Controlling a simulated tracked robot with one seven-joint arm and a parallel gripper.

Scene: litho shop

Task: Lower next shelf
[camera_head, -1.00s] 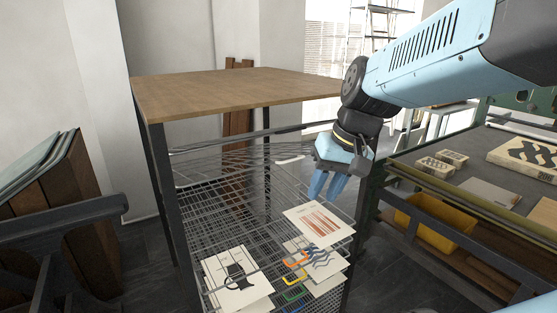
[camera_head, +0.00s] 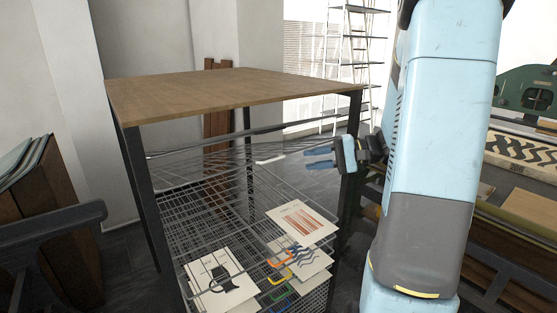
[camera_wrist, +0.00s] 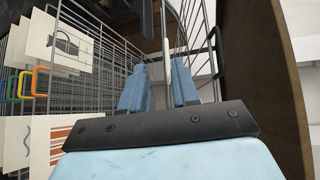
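The drying rack has a wooden top (camera_head: 225,92), dark posts and wire shelves (camera_head: 205,190). Several shelves (camera_head: 225,148) are tilted up close together under the top. A white handle (camera_head: 270,160) shows at the front edge of one raised shelf. Lower shelves lie stacked, with orange (camera_head: 280,260), yellow, green and blue handles. My gripper (camera_head: 306,159) points left at the rack's right front side, level with the white handle and apart from it. Its blue fingers are spread and empty. The wrist view shows both fingers (camera_wrist: 160,88) with a pale bar (camera_wrist: 166,45) beyond the gap.
Prints lie on the lower shelves, one with red stripes (camera_head: 301,221) and one with a black figure (camera_head: 222,279). The rack's right front post (camera_head: 348,190) is close to my gripper. A press bed with a patterned block (camera_head: 535,158) is at right. Dark boards (camera_head: 60,215) lean at left.

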